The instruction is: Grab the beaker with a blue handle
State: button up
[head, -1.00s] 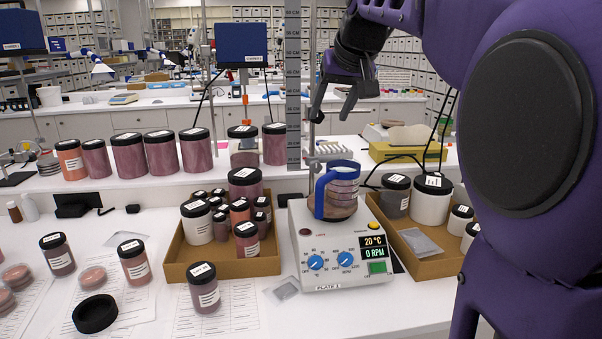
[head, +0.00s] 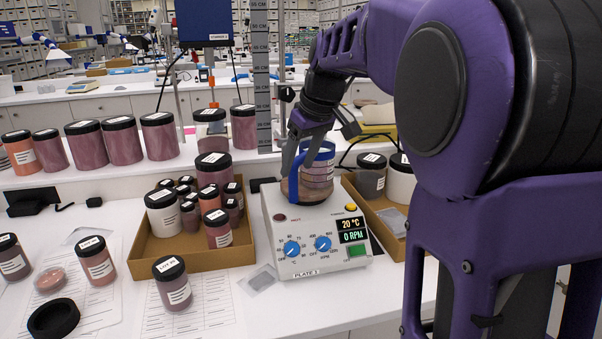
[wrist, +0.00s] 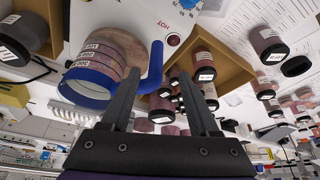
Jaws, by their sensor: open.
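The beaker (head: 318,172), with a blue rim, a blue handle and brownish contents, stands upright on the hotplate (head: 318,240). Its blue handle (head: 293,186) is on its left side in the head view. My gripper (head: 320,150) is open at the beaker's upper part, partly covering the rim and handle. In the wrist view the beaker (wrist: 101,66) lies left of my gripper (wrist: 161,75). The handle (wrist: 155,68) appears between the two fingertips there; whether either finger touches it I cannot tell.
A cardboard tray (head: 190,256) of several jars stands left of the hotplate. Another tray (head: 393,224) with jars is on the right. A single jar (head: 172,284) stands in front of the left tray. Large pink jars line the shelf behind.

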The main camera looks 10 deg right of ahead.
aim_at(296, 171)
jog(key=x, duration=0.3)
jog(key=b+x, duration=0.1)
jog(key=x, duration=0.2)
jog(key=shift+w+d+f, duration=0.15)
jog(key=shift+w+f, duration=0.05)
jog(key=shift+w, duration=0.1)
grip_shut()
jog(key=shift+r, duration=0.1)
dwell(1.1)
